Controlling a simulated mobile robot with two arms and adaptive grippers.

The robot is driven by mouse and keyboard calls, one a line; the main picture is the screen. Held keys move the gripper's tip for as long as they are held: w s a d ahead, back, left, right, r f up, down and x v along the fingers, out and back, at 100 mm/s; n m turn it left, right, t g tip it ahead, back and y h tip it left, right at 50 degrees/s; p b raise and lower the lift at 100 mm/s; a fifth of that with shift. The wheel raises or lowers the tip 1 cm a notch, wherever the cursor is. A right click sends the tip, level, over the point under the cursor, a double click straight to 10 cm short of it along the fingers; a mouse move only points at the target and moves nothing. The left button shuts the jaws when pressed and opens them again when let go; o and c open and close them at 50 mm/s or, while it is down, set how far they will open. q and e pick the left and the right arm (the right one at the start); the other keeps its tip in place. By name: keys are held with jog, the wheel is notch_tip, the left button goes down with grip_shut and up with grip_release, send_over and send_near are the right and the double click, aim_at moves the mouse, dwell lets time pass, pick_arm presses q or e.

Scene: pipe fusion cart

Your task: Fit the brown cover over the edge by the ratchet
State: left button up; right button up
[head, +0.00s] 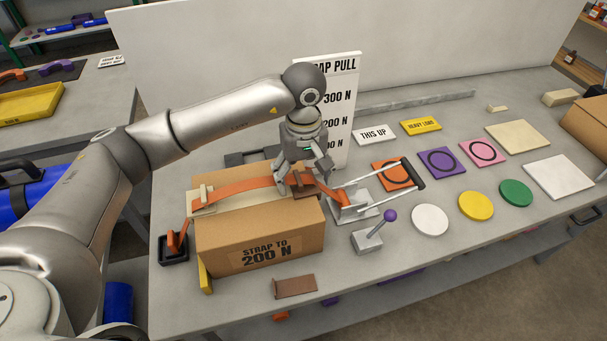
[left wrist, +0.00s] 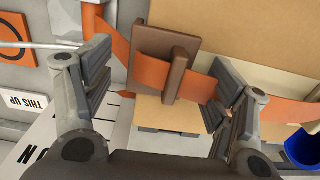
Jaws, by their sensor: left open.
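The cardboard box (head: 270,243), marked "STRAP TO 200 N", has an orange strap (head: 245,187) over its top. A brown cover (head: 304,191) with an upright fin sits at the box's right edge, by the ratchet (head: 352,203); it also shows in the left wrist view (left wrist: 148,50). My right gripper is out of view.
A beige cover (head: 202,199) sits at the box's left edge. Another brown piece (head: 295,286) lies in front of the box. A purple-knobbed lever (head: 372,236) stands right of the box. Coloured discs and square plates lie farther right. The "STRAP PULL" board (head: 340,110) stands behind.

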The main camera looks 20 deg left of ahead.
pick_arm(q)
jog(key=shift+r+p, duration=0.95)
jog(key=shift+r, duration=1.6)
